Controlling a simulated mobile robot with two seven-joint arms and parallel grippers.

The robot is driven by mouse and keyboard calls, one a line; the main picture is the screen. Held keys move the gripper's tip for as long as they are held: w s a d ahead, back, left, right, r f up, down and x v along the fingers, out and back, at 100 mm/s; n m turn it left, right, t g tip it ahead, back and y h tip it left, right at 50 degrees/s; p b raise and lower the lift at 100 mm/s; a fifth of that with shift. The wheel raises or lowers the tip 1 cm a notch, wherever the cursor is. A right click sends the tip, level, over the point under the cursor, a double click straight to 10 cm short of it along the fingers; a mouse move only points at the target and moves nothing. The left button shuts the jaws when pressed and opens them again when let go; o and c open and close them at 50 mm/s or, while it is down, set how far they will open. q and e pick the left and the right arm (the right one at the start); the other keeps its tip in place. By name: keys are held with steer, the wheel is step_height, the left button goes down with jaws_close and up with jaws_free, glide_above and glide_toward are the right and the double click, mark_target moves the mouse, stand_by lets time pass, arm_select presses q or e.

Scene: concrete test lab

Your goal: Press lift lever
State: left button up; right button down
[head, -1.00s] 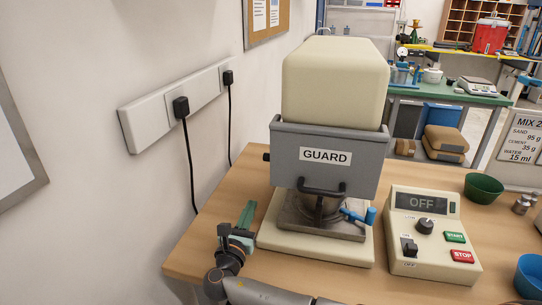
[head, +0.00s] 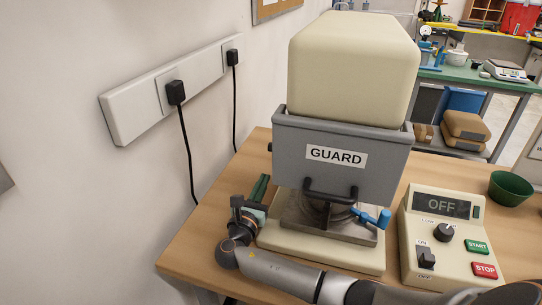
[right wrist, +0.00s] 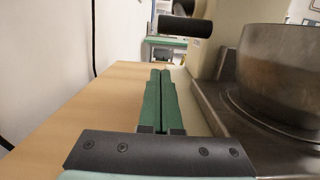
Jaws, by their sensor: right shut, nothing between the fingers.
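The cream mixer (head: 352,70) stands on the table behind a grey guard (head: 400,150). A small black knob (head: 269,147) sticks out at the guard's left edge. The right wrist view shows a black cylindrical knob (right wrist: 185,26) on the mixer's left side; I cannot tell which part is the lift lever. A blue-ended handle (head: 372,216) sits low at the mixer's front right. My right gripper (head: 263,182) is beside the mixer's left side, below the black knob. Its green fingers (right wrist: 160,100) are shut and empty, apart from the knob. My left gripper is not in view.
The metal bowl (right wrist: 280,75) is close to the right of my fingers. A control box (head: 440,235) reading OFF stands right of the mixer, with a green bowl (head: 510,188) behind it. A wall socket strip (head: 130,115) with hanging cables is at left.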

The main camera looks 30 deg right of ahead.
steer(key=x, duration=1)
steer(key=s+a+r, duration=0.1)
steer(key=s+a+r+p, duration=0.1)
steer(key=r, duration=0.1)
steer(key=shift+p, duration=0.3)
steer(key=shift+f, duration=0.1)
